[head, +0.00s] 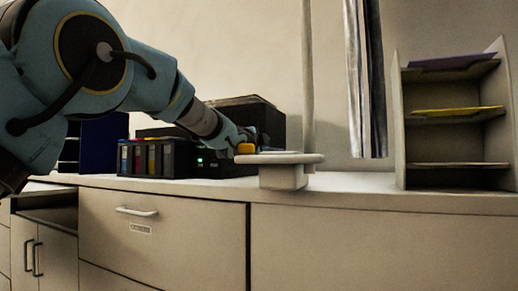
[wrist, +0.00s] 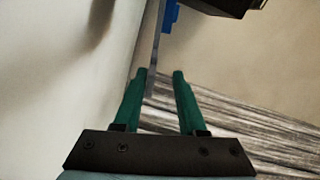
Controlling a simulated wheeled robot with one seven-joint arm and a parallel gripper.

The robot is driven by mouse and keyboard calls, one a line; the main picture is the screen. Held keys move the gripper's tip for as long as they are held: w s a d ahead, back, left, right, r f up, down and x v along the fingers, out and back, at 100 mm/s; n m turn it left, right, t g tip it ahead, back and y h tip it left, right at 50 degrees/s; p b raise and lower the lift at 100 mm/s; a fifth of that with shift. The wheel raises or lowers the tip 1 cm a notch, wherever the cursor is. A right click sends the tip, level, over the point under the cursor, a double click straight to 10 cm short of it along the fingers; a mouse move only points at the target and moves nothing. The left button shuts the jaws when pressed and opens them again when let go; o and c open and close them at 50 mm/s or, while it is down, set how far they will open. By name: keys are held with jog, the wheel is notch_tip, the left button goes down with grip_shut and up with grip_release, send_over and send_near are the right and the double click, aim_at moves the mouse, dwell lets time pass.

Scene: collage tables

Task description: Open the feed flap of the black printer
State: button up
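The black printer (head: 268,120) stands on the counter in the head view, with its raised dark back part showing behind my arm. A small green light shows low on its front. My gripper (head: 240,137) is in front of the printer, and my wrist hides part of it. I cannot make out the feed flap. In the wrist view my gripper's two green fingers (wrist: 157,73) stand apart. A thin grey strip shows between and beyond their tips; I cannot tell what it belongs to. A dark piece (wrist: 232,6) and a blue piece (wrist: 171,15) show at the top.
A small orange thing (head: 244,148) is beside my gripper. A white round-topped stand (head: 290,158) is close on the right. A black holder with coloured cartridges (head: 155,160) and dark blue binders (head: 98,143) are left. A paper shelf (head: 401,140) stands right; the counter before it is clear.

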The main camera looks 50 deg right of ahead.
jog(key=b+v, duration=0.1)
jog(key=v, duration=0.6)
jog(key=shift+a, duration=0.25)
jog(key=shift+a, duration=0.1)
